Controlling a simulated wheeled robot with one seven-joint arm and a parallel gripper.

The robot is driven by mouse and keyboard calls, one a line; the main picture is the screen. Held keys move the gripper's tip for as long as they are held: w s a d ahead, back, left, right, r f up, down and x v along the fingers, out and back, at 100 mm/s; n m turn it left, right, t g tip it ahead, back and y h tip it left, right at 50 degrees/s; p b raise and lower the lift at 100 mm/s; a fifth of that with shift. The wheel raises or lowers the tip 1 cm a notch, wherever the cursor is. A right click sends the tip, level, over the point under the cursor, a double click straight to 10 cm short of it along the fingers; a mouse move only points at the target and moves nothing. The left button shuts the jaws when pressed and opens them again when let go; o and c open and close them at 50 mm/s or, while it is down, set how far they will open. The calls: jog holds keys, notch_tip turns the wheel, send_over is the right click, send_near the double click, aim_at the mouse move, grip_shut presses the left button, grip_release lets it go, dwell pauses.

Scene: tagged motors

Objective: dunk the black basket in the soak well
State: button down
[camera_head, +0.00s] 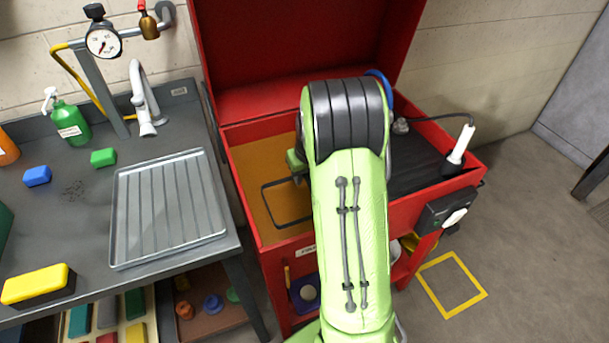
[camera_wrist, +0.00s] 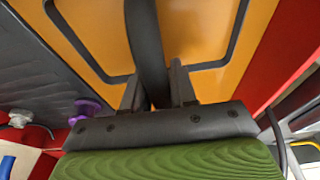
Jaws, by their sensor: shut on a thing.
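The soak well is the left part of the red washer, filled with flat orange-brown liquid (camera_head: 258,160); the liquid also fills much of the wrist view (camera_wrist: 205,30). The black basket (camera_head: 265,208) shows as a thin dark rim at the liquid's surface, with orange inside it. Its body below the rim cannot be made out. In the wrist view the rim (camera_wrist: 228,45) surrounds a broad black handle (camera_wrist: 143,35) that rises to my gripper (camera_wrist: 157,98). My gripper is shut on this handle. In the head view my arm hides part of the basket and most of the gripper.
The washer's red lid (camera_head: 290,45) stands open behind the well. A dark ribbed shelf (camera_head: 425,165) lies right of the well, with a white-tipped brush-like item (camera_head: 461,145) at its edge. Left is a grey bench with an empty ribbed drain tray (camera_head: 170,208) and a tap (camera_head: 143,95).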

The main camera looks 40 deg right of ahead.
notch_tip(320, 180, down, 4)
jog(key=b, duration=0.3)
jog(key=shift+r, duration=0.3)
notch_tip(320, 180, up, 22)
jog(key=p, duration=1.7)
dwell(2.6)
